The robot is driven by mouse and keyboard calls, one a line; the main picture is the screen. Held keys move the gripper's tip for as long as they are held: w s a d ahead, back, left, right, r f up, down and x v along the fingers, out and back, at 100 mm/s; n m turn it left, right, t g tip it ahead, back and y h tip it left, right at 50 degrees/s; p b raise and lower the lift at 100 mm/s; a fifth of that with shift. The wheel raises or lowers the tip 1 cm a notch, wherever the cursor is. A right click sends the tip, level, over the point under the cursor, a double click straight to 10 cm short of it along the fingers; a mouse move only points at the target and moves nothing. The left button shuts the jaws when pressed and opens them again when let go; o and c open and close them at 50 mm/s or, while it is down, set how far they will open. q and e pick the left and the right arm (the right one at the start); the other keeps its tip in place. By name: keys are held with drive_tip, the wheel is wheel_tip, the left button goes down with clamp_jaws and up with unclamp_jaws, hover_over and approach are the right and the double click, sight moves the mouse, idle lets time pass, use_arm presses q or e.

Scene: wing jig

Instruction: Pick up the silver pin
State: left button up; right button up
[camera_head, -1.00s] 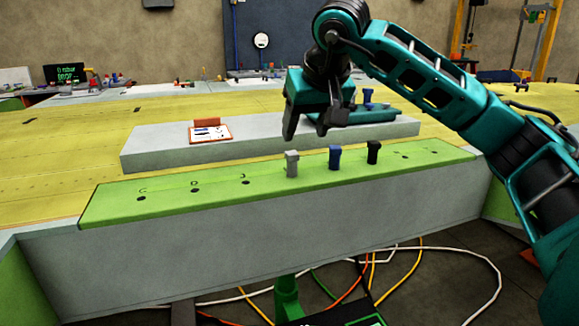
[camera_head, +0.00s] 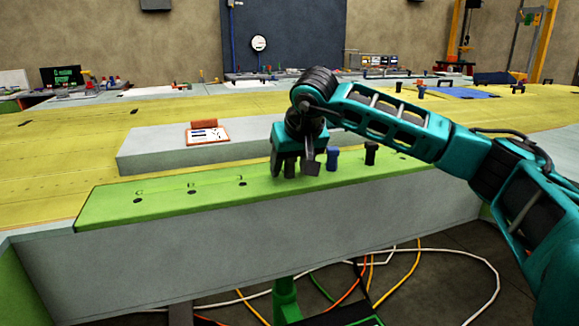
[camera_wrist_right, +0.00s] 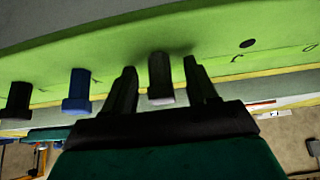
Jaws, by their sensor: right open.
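The silver pin (camera_wrist_right: 161,78) stands on the green strip, between the two open fingers of my right gripper (camera_wrist_right: 161,90) in the right wrist view. The fingers are apart from it on both sides. In the head view, my right gripper (camera_head: 293,168) is down over the pin's place, and the fingers mostly hide the pin. A blue pin (camera_head: 333,158) and a black pin (camera_head: 371,153) stand to the right on the same strip. They also show in the right wrist view, the blue pin (camera_wrist_right: 77,90) and the black pin (camera_wrist_right: 18,98) at the left. My left gripper is out of view.
The green strip (camera_head: 110,206) has several dark holes left of the gripper. A grey raised block (camera_head: 150,160) with a small orange-edged card (camera_head: 208,136) lies behind it. The left of the strip is clear. Cables lie on the floor below.

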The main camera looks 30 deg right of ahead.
drive_tip(key=c, duration=1.1)
drive_tip(key=shift+o, duration=0.2)
wheel_tip(320, 180, up, 20)
drive_tip(key=p, duration=0.3)
